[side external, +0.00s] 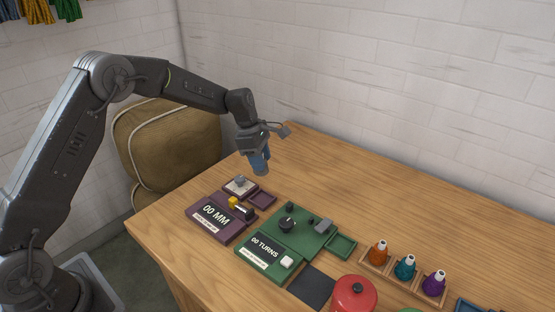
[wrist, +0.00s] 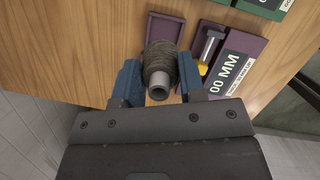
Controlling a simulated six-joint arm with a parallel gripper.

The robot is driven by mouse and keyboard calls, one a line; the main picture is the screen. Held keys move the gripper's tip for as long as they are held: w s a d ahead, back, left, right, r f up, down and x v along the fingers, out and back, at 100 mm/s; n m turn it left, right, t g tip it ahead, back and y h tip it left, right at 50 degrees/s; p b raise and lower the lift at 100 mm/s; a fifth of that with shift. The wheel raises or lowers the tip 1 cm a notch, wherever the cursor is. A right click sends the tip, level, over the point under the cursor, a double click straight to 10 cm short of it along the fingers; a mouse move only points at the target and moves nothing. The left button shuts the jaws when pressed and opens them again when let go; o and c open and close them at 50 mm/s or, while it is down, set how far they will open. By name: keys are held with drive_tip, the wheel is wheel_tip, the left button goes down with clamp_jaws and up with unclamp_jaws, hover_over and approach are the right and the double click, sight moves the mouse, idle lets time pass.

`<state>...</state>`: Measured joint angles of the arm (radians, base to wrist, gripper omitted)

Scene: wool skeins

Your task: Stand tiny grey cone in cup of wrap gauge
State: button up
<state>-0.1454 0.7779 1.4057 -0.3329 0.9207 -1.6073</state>
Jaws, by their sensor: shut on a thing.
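The tiny grey cone (wrist: 158,70) is between the blue fingertips of my gripper (wrist: 157,82), which is shut on it. Its pale hollow end faces the wrist camera. In the side view my gripper (side external: 260,162) is in the air above the back end of the purple wrap gauge, and the cone is not clearly visible there. The wrap gauge (side external: 210,228) reads "00 MM" and also shows in the wrist view (wrist: 258,52). Beside it are a pale square with a grey piece (side external: 240,186) and a purple square tray (side external: 262,199). I cannot tell which part is the cup.
A green turns counter (side external: 262,268) with knobs stands right of the gauge. A dark mat (side external: 312,288) and a red lidded pot (side external: 352,296) lie further right. A wooden rack (side external: 372,262) holds orange, teal and purple cones. The back of the table is clear.

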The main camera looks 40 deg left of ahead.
drive_tip(key=shift+f, duration=3.55)
drive_tip(key=shift+f, duration=0.7)
drive_tip(key=shift+f, duration=0.35)
drive_tip(key=shift+f, duration=0.55)
drive_tip(key=o, duration=1.4)
drive_tip(key=shift+r, duration=3.75)
